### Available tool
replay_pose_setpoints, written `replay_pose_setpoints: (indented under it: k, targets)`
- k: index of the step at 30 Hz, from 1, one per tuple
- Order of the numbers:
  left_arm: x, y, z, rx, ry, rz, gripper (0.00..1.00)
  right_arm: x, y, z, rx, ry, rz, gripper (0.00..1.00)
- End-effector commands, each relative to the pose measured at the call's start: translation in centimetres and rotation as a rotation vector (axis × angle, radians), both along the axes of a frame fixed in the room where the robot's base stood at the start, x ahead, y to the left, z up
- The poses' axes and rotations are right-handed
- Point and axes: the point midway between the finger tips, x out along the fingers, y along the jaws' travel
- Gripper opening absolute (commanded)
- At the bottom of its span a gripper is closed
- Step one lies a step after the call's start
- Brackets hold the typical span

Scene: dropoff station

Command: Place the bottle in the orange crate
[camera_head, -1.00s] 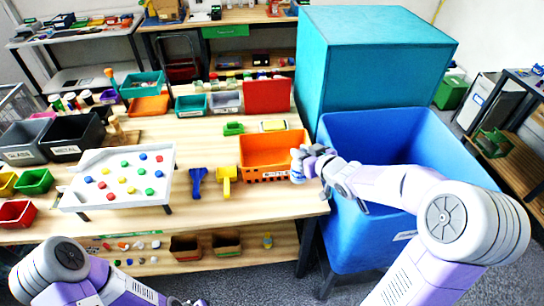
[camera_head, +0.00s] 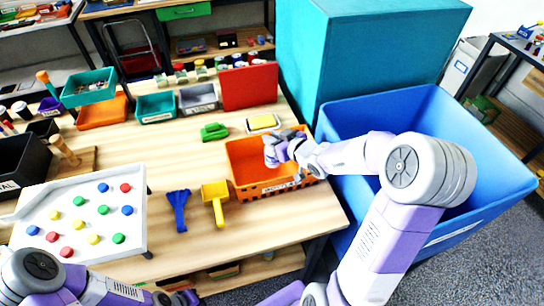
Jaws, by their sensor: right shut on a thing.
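The orange crate (camera_head: 248,192) stands on the wooden table near its right end, with its open top facing up. My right gripper (camera_head: 272,151) is over the crate's opening, shut on a small white and blue bottle (camera_head: 269,158). The gripper covers much of the bottle, and I cannot tell whether the bottle touches the crate floor. My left gripper (camera_head: 183,298) shows only in part at the bottom edge, away from the crate, and its jaws are not clear.
A large blue bin (camera_head: 425,110) stands right of the table, under my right arm. A yellow scoop (camera_head: 215,200) and a blue tool (camera_head: 178,208) lie left of the crate. A white tray with coloured pegs (camera_head: 75,245) is further left. A green block (camera_head: 214,132) lies behind.

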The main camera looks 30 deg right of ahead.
Motion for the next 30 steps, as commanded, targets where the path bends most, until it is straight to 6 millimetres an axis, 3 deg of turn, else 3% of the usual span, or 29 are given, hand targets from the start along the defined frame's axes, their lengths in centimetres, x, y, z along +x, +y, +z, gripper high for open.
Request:
replay_pose_setpoints:
  k: [13, 25, 26, 30]
  targets:
    - [0.0, 0.0, -1.9, 0.0, 0.0, 0.0, 0.0, 0.0, 0.0, -5.1, 0.0, 0.0, 0.001, 0.0]
    - [0.0, 0.0, -2.3, 0.0, 0.0, 0.0, 0.0, 0.0, 0.0, -5.5, -0.002, -0.002, 0.001, 0.0]
    - [0.0, 0.0, -2.2, 0.0, 0.0, 0.0, 0.0, 0.0, 0.0, -5.5, -0.002, -0.002, 0.001, 0.28]
    - [0.0, 0.0, -2.1, 0.0, 0.0, 0.0, 0.0, 0.0, 0.0, -5.4, -0.002, -0.002, 0.001, 0.49]
